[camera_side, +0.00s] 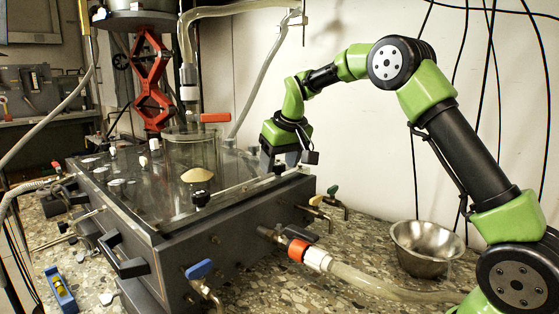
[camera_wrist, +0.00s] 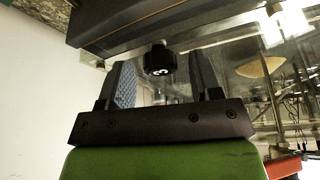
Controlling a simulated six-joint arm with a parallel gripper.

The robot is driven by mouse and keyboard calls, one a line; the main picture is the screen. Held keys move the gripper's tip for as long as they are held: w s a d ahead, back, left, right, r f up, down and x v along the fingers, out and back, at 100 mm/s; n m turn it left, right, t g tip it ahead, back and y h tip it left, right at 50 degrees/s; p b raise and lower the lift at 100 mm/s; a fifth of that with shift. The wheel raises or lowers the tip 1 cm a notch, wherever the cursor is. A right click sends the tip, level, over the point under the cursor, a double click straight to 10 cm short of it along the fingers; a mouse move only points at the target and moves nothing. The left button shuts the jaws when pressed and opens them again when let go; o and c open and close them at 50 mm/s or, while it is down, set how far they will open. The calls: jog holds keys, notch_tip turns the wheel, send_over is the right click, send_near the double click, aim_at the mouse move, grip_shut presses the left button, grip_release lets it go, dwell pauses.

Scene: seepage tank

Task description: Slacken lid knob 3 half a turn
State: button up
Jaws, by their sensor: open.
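A black lid knob (camera_wrist: 158,60) with a small white mark on its face is in the wrist view, between the two fingers in the picture. I cannot read the mark or tell whether it is knob 3. My gripper (camera_wrist: 162,76) is open, with a gap on each side of this knob and no finger seen touching it. In the side view my gripper (camera_side: 279,156) points down over the right edge of the clear lid, just above a black knob (camera_side: 279,169). Another black knob (camera_side: 201,198) sits on the lid's front edge.
The dark tank (camera_side: 195,245) stands on a stone-chip top. A clear cylinder (camera_side: 205,150) rises from the lid left of my gripper, with a red-handled valve (camera_side: 215,118) above it. A steel bowl (camera_side: 427,250) and a hose (camera_side: 385,288) lie right of the tank.

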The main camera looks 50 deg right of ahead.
jog(key=c, duration=0.9)
jog(key=shift+c, duration=0.2)
jog(key=shift+n, duration=0.4)
jog(key=n+y, duration=0.2)
jog(key=n, duration=0.1)
jog(key=shift+d+n, duration=0.15)
jog(key=shift+n, duration=0.25)
jog(key=n+y, duration=0.1)
jog(key=n, duration=0.2)
jog(key=shift+w+n, duration=0.1)
jog(key=shift+n, duration=0.2)
jog(key=n, duration=0.2)
jog(key=n+g+y, duration=0.1)
jog(key=n, duration=0.1)
jog(key=shift+d+n+y, duration=0.15)
jog(key=shift+n+y, duration=0.15)
jog(key=shift+w+r+n+g+y, duration=0.1)
jog(key=shift+n+g+y, duration=0.3)
jog(key=shift+n, duration=1.2)
